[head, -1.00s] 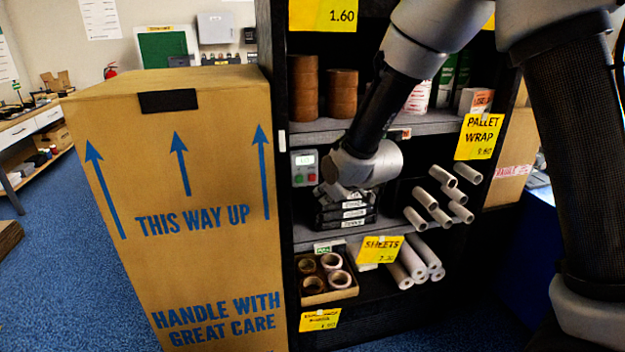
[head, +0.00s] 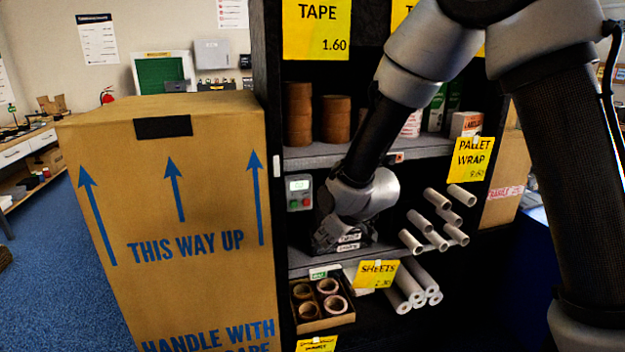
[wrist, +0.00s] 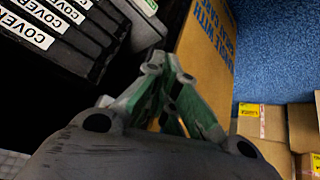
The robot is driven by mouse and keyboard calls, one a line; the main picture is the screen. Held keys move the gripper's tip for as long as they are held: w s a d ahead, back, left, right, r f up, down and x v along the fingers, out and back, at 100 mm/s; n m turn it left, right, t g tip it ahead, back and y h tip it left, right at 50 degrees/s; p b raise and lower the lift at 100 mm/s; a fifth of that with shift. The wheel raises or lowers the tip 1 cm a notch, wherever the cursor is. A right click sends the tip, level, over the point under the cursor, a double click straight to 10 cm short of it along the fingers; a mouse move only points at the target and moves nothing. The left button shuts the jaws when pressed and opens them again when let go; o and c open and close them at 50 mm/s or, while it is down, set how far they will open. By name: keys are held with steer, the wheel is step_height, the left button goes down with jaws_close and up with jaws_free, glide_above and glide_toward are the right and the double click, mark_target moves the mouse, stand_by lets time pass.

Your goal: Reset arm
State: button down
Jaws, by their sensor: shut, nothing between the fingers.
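My arm reaches down from the upper right in the head view, in front of a black shelf unit. My gripper (head: 328,236) is at the middle shelf, in front of a stack of black boxes (head: 352,246) with white labels, and hides part of it. I cannot tell whether it touches them. In the wrist view my gripper (wrist: 168,72) shows its green and grey fingers closed together, with nothing between them. The black boxes (wrist: 75,40), labelled "COVER", stand to the upper left there.
A tall carton (head: 190,200) stands left of the shelf unit, close to my gripper's side. White rolls (head: 425,240) stick out of the shelf at right. A box of tape rolls (head: 322,322) sits below. Smaller cartons (wrist: 265,125) show at right in the wrist view. Blue floor (head: 60,270) is open at left.

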steer(key=s+d+m+g+h, duration=0.2)
steer(key=s+d+g, duration=0.2)
steer(key=s+d, duration=0.45)
steer(key=s+d+r+m+t+h, duration=0.1)
steer(key=s+d+r+m, duration=0.3)
steer(key=s+d+r, duration=0.5)
steer(key=s+d+r+m+t+h, duration=0.1)
steer(key=s+d+r+m, duration=0.2)
steer(key=s+d+r, duration=0.5)
steer(key=d+r, duration=0.3)
steer(key=d, duration=0.5)
steer(key=shift+s+d+m, duration=0.25)
steer(key=shift+s+m, duration=0.1)
steer(key=shift+m, duration=0.05)
